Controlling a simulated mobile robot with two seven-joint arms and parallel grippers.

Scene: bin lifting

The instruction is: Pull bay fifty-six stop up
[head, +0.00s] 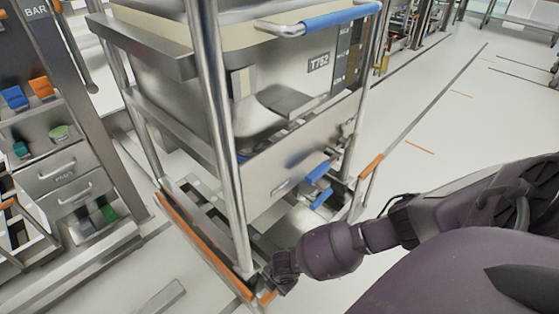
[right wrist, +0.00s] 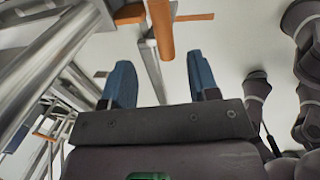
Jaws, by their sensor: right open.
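In the head view, an orange-gripped metal lever (head: 371,167) stands at the right side of the steel cart. A small orange piece (head: 267,298) shows at the cart's lower front corner. My right gripper (head: 278,284) is low beside that corner, its fingers partly hidden. In the right wrist view, my right gripper (right wrist: 161,80) has its two blue fingers apart with nothing between them. An orange handle (right wrist: 161,28) on a metal bar lies ahead of the gap, apart from the fingers. I cannot read a bay number or tell which stop is fifty-six. My left gripper is out of view.
The steel cart (head: 130,39) has upright tubes (head: 222,130), a blue-sleeved handle (head: 335,18) and an orange lower rail (head: 203,243) close to my right gripper. A drawer unit (head: 60,172) stands at left. The floor (head: 455,120) at right is open.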

